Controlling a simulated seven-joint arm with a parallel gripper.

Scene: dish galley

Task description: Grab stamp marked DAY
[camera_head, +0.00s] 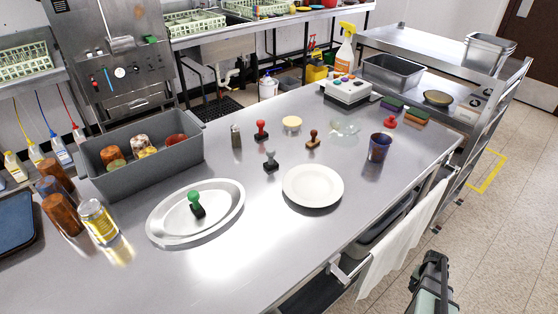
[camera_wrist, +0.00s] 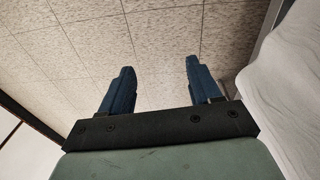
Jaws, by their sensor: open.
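Several stamps stand on the steel table (camera_head: 365,200); I cannot read the word DAY on any of them. A green-knobbed stamp (camera_head: 195,198) stands on the oval metal platter. A red-handled stamp (camera_head: 261,130), a grey stamp (camera_head: 270,160) and a brown wooden-handled stamp (camera_head: 313,139) stand near the middle. A red knobbed thing (camera_head: 390,122), perhaps another stamp, is at the right. My gripper (camera_wrist: 160,68) is open and empty over the tiled floor. In the head view my arm's end shows at the lower right, off the table and away from the stamps.
A white towel (camera_head: 405,235) hangs at the table's right edge, beside my gripper.

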